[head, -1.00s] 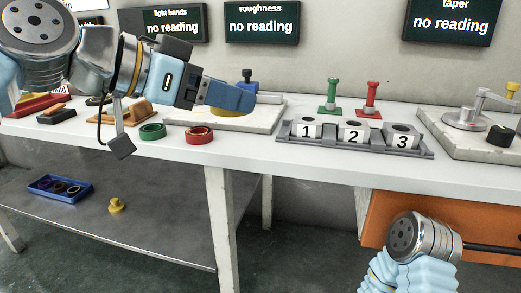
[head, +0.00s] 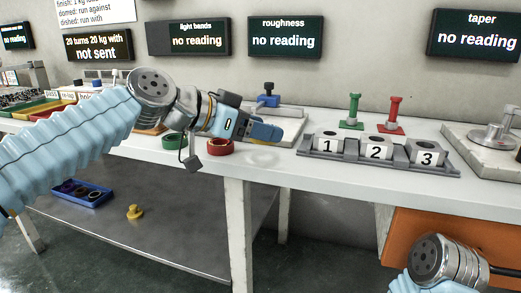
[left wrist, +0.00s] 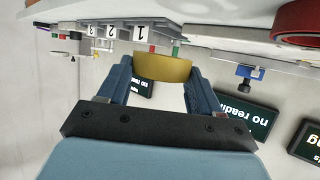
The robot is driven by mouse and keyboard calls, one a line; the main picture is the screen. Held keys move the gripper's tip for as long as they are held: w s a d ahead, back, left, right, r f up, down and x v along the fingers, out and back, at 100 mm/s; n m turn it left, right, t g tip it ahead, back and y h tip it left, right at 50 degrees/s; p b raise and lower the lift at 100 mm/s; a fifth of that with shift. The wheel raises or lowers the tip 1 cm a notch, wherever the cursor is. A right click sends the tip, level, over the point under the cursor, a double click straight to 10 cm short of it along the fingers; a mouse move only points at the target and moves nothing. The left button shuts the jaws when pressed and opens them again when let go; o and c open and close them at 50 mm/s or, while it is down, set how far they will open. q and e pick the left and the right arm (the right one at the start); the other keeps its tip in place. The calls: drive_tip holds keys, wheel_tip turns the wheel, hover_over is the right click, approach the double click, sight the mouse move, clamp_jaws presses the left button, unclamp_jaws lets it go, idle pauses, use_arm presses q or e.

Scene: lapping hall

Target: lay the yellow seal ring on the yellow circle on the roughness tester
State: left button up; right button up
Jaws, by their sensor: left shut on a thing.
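My left gripper (head: 264,132) is shut on the yellow seal ring (left wrist: 162,68), which sits between its two blue fingers in the left wrist view. In the head view the fingers hide the ring. The gripper is above the table, in front of the roughness tester. The tester has a pale plate (head: 292,118) and a blue device (head: 267,97) under the roughness display. The blue device also shows in the left wrist view (left wrist: 247,73). I cannot make out the yellow circle; the gripper covers part of the plate. My right arm shows at the lower right, but its fingers are out of view.
A red ring (head: 221,147) and a green ring (head: 175,141) lie left of the gripper. A grey holder (head: 312,152) with numbered blocks stands to the right, with green (head: 354,112) and red (head: 394,116) plungers behind. A blue tray (head: 98,199) is on the lower shelf.

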sight(261, 161)
use_arm(q)
drive_tip(key=shift+w+d+f, duration=0.1)
drive_tip(key=shift+w+f, duration=0.6)
drive_tip(key=shift+f, duration=0.15)
drive_tip(key=shift+w+f+b, duration=0.2)
drive_tip(key=shift+f+b, duration=0.15)
drive_tip(key=shift+f, duration=0.5)
drive_tip(key=shift+w+f+b, duration=0.15)
drive_tip(key=shift+f+b, duration=0.15)
drive_tip(key=shift+f, duration=0.55)
drive_tip(key=shift+f, duration=0.25)
drive_tip(key=o, duration=1.1)
drive_tip(key=shift+r, duration=0.1)
